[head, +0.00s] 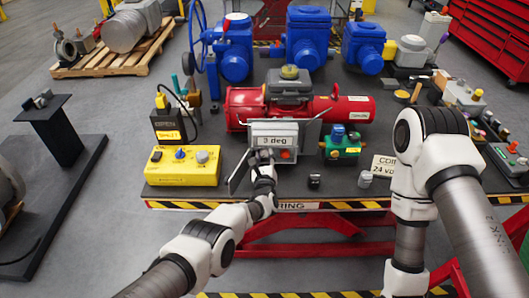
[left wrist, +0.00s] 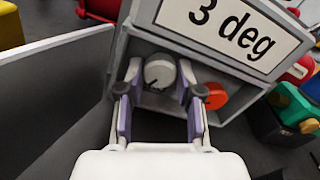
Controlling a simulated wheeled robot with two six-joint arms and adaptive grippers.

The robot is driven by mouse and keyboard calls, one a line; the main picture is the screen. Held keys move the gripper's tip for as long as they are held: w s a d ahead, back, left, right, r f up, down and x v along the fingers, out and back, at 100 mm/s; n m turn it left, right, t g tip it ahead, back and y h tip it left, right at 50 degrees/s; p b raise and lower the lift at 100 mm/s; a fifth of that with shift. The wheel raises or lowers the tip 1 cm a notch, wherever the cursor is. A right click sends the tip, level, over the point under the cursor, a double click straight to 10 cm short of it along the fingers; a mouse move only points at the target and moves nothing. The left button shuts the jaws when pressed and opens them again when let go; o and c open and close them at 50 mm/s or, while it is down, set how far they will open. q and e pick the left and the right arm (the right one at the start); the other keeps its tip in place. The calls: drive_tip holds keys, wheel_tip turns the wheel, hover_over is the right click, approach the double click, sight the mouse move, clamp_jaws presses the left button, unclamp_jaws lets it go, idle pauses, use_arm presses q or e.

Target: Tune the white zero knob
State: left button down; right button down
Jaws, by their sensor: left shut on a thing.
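The white zero knob (left wrist: 160,73) sits in the recess of a grey control box, below a display reading "3 deg" (left wrist: 228,22). My left gripper (left wrist: 161,84) is shut on it, one finger on each side. In the head view my left gripper (head: 264,168) is at the front of the grey box (head: 257,128) and hides the knob. The box's display (head: 272,141) also reads 3 deg there. An orange-red knob (left wrist: 214,95) is just right of my gripper's right finger. My right arm shows at the right, but its gripper is out of view.
An open grey door panel (left wrist: 55,90) stands close on the left of my gripper. A yellow box with knobs (head: 183,166) is left of the control box, and a green and blue unit (head: 341,146) is right. The red actuator (head: 245,108) lies behind.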

use_arm(q)
drive_tip(key=shift+f, duration=0.15)
drive_tip(key=c, duration=1)
unclamp_jaws()
drive_tip(key=shift+c, duration=0.2)
